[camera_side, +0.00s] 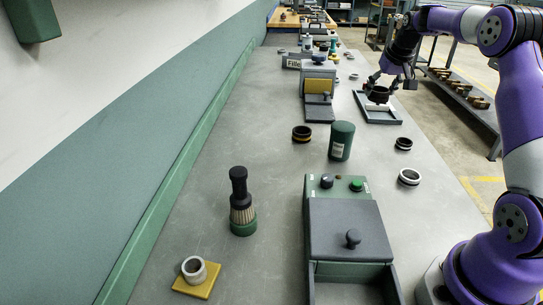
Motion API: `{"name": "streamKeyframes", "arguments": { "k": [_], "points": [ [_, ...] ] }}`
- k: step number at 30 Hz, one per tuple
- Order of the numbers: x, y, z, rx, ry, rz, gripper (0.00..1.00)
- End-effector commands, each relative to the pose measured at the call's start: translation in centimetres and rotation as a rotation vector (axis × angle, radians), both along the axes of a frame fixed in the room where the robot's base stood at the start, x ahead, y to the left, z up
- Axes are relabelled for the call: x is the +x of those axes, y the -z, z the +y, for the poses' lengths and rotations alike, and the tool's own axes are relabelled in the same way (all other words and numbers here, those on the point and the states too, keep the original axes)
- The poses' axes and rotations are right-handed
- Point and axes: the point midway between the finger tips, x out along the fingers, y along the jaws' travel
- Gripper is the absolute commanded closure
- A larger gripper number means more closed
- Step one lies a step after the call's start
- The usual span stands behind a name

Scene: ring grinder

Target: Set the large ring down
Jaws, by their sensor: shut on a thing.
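My gripper (388,83) is over the far right part of the bench, with its fingers pointing down. It is shut on a dark ring (378,95), which I take to be the large ring. The ring is over a grey-rimmed tray (379,121) with a pale inside. Whether the ring touches the tray or hangs just above it I cannot tell. The ring is small in the picture and partly hidden by the fingers.
A green canister (341,141), a brush (241,204) and a grinder box (346,228) stand nearer. The bench's left strip is clear.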

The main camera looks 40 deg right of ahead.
Motion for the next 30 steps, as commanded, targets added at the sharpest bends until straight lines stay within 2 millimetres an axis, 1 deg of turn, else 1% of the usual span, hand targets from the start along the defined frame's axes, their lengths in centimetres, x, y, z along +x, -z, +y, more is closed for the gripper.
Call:
{"name": "streamKeyframes", "arguments": {
  "k": [1, 3, 5, 10, 14, 17, 18, 20, 21, 22, 23, 24, 27, 30],
  "points": [
    [0.0, -1.0, -0.1, -0.002, 0.000, -0.003, 0.80],
    [0.1, -2.2, 0.1, -0.002, -0.002, -0.002, 0.80],
    [0.9, -1.8, 1.2, 0.001, -0.026, 0.002, 0.80],
    [3.0, -1.8, 4.3, 0.001, -0.089, 0.001, 0.80],
    [5.0, -1.8, 7.9, 0.001, -0.162, 0.000, 0.80],
    [6.9, -1.8, 11.9, 0.000, -0.237, -0.002, 0.80],
    [7.6, -1.8, 13.8, 0.000, -0.273, -0.002, 0.80],
    [8.7, -1.8, 17.2, -0.001, -0.335, -0.003, 0.80],
    [9.2, -1.8, 19.5, -0.001, -0.376, -0.003, 0.80],
    [9.6, -1.8, 21.3, -0.001, -0.408, -0.003, 0.80],
    [9.9, -1.8, 23.1, -0.001, -0.438, -0.003, 0.80],
    [10.1, -1.8, 25.4, -0.001, -0.478, -0.003, 0.80],
    [10.3, -1.8, 29.9, -0.002, -0.556, -0.005, 0.80],
    [10.2, -1.8, 33.2, -0.002, -0.613, -0.004, 0.80]
  ]
}}
